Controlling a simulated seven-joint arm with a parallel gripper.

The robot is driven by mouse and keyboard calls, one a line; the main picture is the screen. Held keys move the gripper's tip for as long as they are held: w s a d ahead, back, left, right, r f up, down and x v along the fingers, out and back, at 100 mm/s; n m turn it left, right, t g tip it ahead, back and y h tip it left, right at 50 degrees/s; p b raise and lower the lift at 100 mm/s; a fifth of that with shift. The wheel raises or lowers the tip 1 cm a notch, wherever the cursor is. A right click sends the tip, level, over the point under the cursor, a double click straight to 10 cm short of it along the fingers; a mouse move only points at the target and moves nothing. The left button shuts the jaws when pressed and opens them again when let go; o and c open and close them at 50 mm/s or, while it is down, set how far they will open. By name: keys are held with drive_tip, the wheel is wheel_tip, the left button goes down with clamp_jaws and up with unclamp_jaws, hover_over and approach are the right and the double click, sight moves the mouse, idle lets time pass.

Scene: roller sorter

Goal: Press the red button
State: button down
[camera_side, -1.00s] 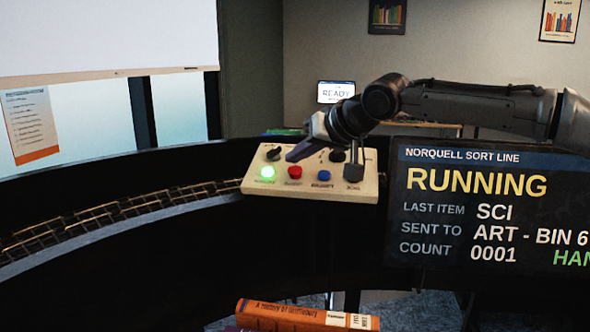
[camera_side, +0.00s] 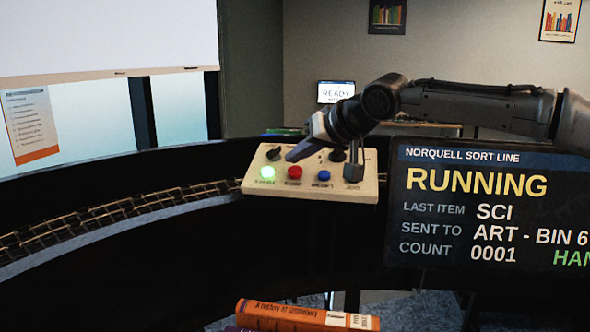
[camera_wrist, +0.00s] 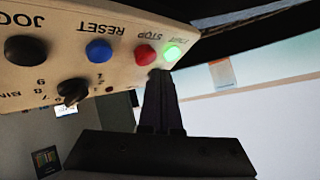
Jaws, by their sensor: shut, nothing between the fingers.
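The red button (camera_side: 295,172) is on the cream control panel (camera_side: 345,192), between a lit green button (camera_side: 267,173) and a blue button (camera_side: 324,175). In the wrist view the red button (camera_wrist: 145,55) is labelled STOP and sits just beyond the fingertips. My gripper (camera_side: 291,156) is shut and empty, pointing down-left over the panel. In the side view its tip shows just above the red button. In the wrist view the fingertips (camera_wrist: 160,74) appear between the red and green buttons. I cannot tell whether they touch the panel.
A screen (camera_side: 480,210) reading RUNNING stands to the right. A curved roller track (camera_side: 110,212) runs left. Books (camera_side: 305,315) lie in front.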

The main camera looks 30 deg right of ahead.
drive_tip(key=shift+f, duration=0.2)
idle(0.4)
drive_tip(key=shift+w+d+f, duration=0.1)
drive_tip(key=shift+f, duration=0.1)
drive_tip(key=shift+w+d+f, duration=0.1)
drive_tip(key=shift+f, duration=0.4)
idle(0.9)
drive_tip(key=shift+s+a+r, duration=0.2)
drive_tip(key=shift+r, duration=0.6)
drive_tip(key=r, duration=0.1)
drive_tip(key=s+r, duration=0.1)
drive_tip(key=r, duration=0.1)
drive_tip(key=a+r, duration=0.1)
drive_tip(key=shift+s+a+r, duration=0.1)
drive_tip(key=shift+s+r, duration=0.05)
drive_tip(key=shift+r, duration=0.25)
idle(0.5)
